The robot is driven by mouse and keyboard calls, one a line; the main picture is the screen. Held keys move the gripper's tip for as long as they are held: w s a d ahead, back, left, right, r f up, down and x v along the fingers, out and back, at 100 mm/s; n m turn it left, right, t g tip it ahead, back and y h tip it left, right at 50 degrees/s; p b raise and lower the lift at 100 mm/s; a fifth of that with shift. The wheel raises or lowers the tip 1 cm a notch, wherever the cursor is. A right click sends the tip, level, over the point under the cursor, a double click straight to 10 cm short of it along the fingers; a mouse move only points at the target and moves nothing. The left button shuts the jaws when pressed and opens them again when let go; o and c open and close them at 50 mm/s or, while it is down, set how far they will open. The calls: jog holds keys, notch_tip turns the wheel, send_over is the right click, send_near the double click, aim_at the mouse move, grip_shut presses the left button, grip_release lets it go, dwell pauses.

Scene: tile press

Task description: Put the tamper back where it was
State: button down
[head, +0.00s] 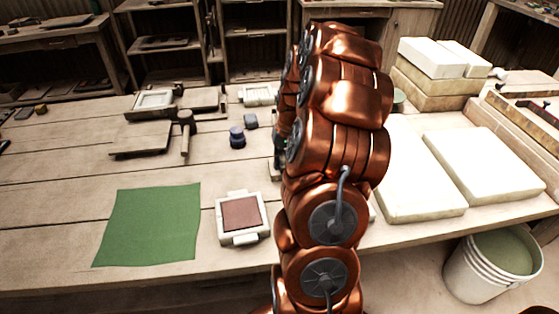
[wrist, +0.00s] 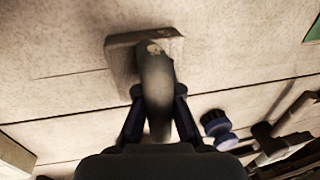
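The tamper (wrist: 120,62) shows in the wrist view as a pale square block with a thick rounded grey handle. My gripper (wrist: 159,95) has its two dark fingers against both sides of that handle, and it looks shut on it. The tamper's block is over the pale tabletop; I cannot tell if it touches it. In the head view my copper arm hides the tamper and most of my gripper. A white tile mould (head: 260,234) with reddish-brown clay inside lies on the bench, left of my arm.
A green cloth (head: 150,225) lies at front left. White slabs (head: 484,163) fill the right side. A bucket (head: 470,275) stands below the front edge.

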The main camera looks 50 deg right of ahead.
jog(key=c, duration=1.8)
grip_release()
jog(key=shift+c, duration=0.2)
jog(key=o, duration=0.5)
jog(key=shift+s+d+r+b, duration=0.15)
jog(key=shift+s+d+r, duration=0.1)
jog(key=shift+r, duration=1.75)
jog(key=shift+s+d+r+b, duration=0.2)
jog(key=shift+d+r, duration=0.05)
jog(key=shift+r, duration=1.7)
jog(key=shift+s+d+r+b, duration=0.15)
jog(key=shift+s+d+r, duration=0.1)
jog(key=shift+r, duration=1.75)
